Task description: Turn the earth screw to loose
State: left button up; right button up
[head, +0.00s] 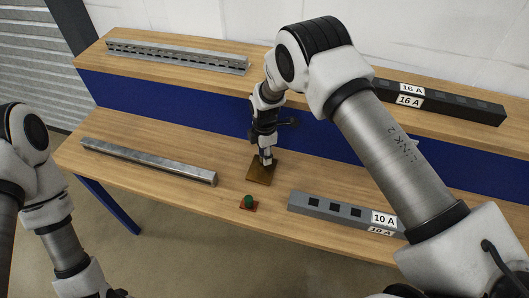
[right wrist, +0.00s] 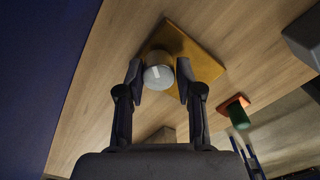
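The earth screw is a pale grey round head with a light slot mark (right wrist: 158,76), standing on a square brass plate (head: 261,170) on the lower bench level. The plate also shows in the right wrist view (right wrist: 190,48). My right gripper (head: 266,160) points down at the plate. In the right wrist view its two fingertips (right wrist: 159,85) sit close on both sides of the screw head, with no clear gap. In the head view the fingers mostly hide the screw. My left arm is at the lower left, and its fingers are not in view.
A green knob on a red base (head: 249,203) stands just in front of the plate. A grey bar (head: 150,160) lies to the left, a grey 10 A block (head: 335,208) to the right. On the raised shelf are a slotted rail (head: 178,56) and a black 16 A block (head: 450,104).

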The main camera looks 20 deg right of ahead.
jog(key=shift+o, duration=1.2)
jog(key=shift+f, duration=0.1)
jog(key=shift+r, duration=0.4)
notch_tip(320, 180, up, 11)
jog(key=shift+r, duration=0.15)
